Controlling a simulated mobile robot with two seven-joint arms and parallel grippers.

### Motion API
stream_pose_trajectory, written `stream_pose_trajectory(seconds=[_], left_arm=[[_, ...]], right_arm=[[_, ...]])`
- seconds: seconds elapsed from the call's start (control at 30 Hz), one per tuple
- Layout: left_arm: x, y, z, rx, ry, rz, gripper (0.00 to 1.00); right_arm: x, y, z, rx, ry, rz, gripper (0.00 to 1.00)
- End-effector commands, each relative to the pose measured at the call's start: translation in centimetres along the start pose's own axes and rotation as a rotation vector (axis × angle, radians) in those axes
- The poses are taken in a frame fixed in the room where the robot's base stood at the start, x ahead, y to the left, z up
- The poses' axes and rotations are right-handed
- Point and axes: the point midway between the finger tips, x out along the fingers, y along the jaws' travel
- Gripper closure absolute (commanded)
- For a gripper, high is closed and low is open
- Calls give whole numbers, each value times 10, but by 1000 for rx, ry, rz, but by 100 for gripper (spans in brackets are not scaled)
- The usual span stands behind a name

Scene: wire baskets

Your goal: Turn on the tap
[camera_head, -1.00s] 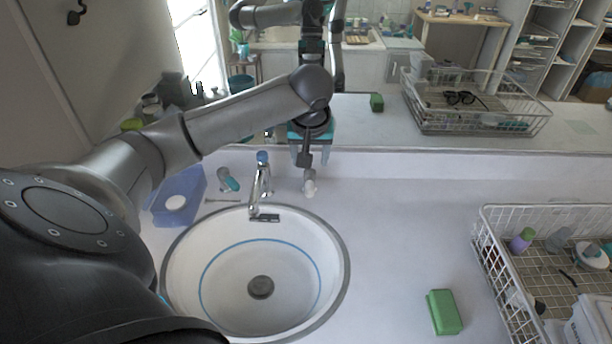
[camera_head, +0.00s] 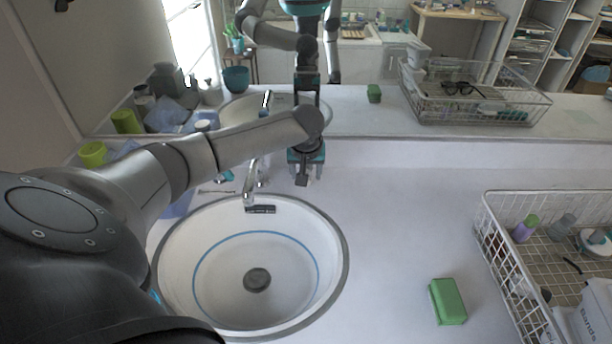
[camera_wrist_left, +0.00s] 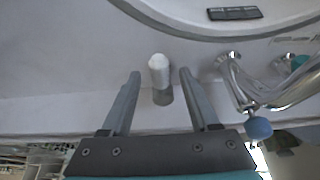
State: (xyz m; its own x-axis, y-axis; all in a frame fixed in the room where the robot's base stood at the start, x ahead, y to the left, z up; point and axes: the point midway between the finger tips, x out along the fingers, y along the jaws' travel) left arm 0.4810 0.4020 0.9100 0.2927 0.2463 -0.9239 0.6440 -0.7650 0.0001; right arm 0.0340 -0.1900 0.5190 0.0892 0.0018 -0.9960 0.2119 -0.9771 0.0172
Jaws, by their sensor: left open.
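The chrome tap (camera_head: 250,190) stands at the back of the round white sink (camera_head: 342,236); my left forearm hides its top in the head view. In the left wrist view the tap (camera_wrist_left: 238,85) is right of the fingers, with its blue knob (camera_wrist_left: 258,128) near the right finger but apart from it. My left gripper (camera_head: 303,181) points down over the counter, right of the tap. In the wrist view its fingers (camera_wrist_left: 159,73) are open, with a small white-topped grey cylinder (camera_wrist_left: 159,72) showing between them; whether they touch it I cannot tell.
A mirror runs behind the counter and reflects my arm. A green block (camera_head: 447,302) lies right of the sink, and a wire basket (camera_head: 490,222) with several items stands at the far right. A green cup (camera_head: 92,154) is at the back left.

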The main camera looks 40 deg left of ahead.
Motion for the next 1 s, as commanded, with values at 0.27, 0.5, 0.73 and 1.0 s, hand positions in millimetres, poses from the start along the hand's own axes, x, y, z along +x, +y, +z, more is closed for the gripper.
stream_pose_trajectory(seconds=[0.27, 0.5, 0.73, 1.0], left_arm=[[5, 0, 0, 1, 1, 0, 39], [4, 0, 0, 1, 1, 0, 53], [4, 0, 0, 1, 0, 0, 79], [4, 0, 0, 1, 0, -1, 100]], right_arm=[[1, 0, 0, -1, 1, 0, 100], [1, 0, 0, -1, 1, -1, 100], [1, -1, 0, -2, 2, -1, 100], [1, -1, -1, -2, 2, -1, 100]])
